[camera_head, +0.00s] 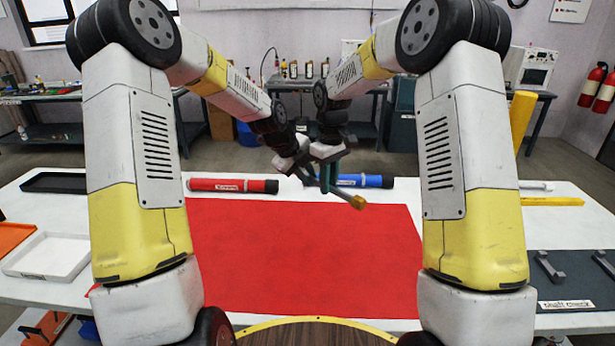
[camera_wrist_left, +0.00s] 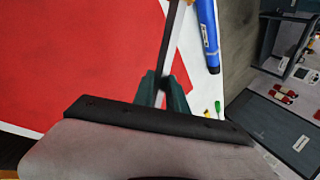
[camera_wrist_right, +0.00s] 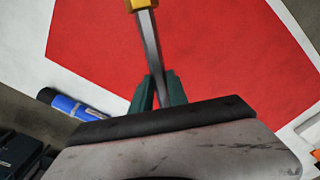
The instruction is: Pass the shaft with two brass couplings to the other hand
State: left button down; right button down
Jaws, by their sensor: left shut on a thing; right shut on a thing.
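The grey shaft (camera_head: 344,195) is held above the red mat, with one brass coupling (camera_head: 357,202) showing at its near right end. My left gripper (camera_head: 310,180) and my right gripper (camera_head: 330,178) are close together, both shut on the shaft. In the left wrist view the shaft (camera_wrist_left: 171,45) runs up from between the fingers (camera_wrist_left: 163,90). In the right wrist view the shaft (camera_wrist_right: 150,45) passes between the fingers (camera_wrist_right: 158,90) and ends in a brass coupling (camera_wrist_right: 140,4).
The red mat (camera_head: 300,260) is bare. A red tube (camera_head: 233,186) and a blue tube (camera_head: 362,181) lie behind it. A white tray (camera_head: 48,256) and a black tray (camera_head: 54,182) are left. A dark "shaft check" panel (camera_head: 580,271) with grey brackets is right.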

jog(key=shift+a, duration=0.1)
jog(key=c, duration=1.2)
grip_release()
notch_tip(320, 180, up, 12)
jog(key=s+d+r+m+t, duration=0.1)
jog(key=s+d+r+m, duration=0.1)
jog(key=s+d+r, duration=0.3)
jog(key=s+d+m+t+y, duration=0.1)
jog(key=s+d+m+t, duration=0.1)
jog(key=s, duration=0.9)
jog(key=s+d+f+m+t+y, duration=0.1)
jog(key=s+d+m+t, duration=0.2)
jog(key=s, duration=0.9)
jog(key=shift+s+d+m, duration=0.2)
jog(key=shift+d+m, duration=0.6)
jog(key=shift+d, duration=0.35)
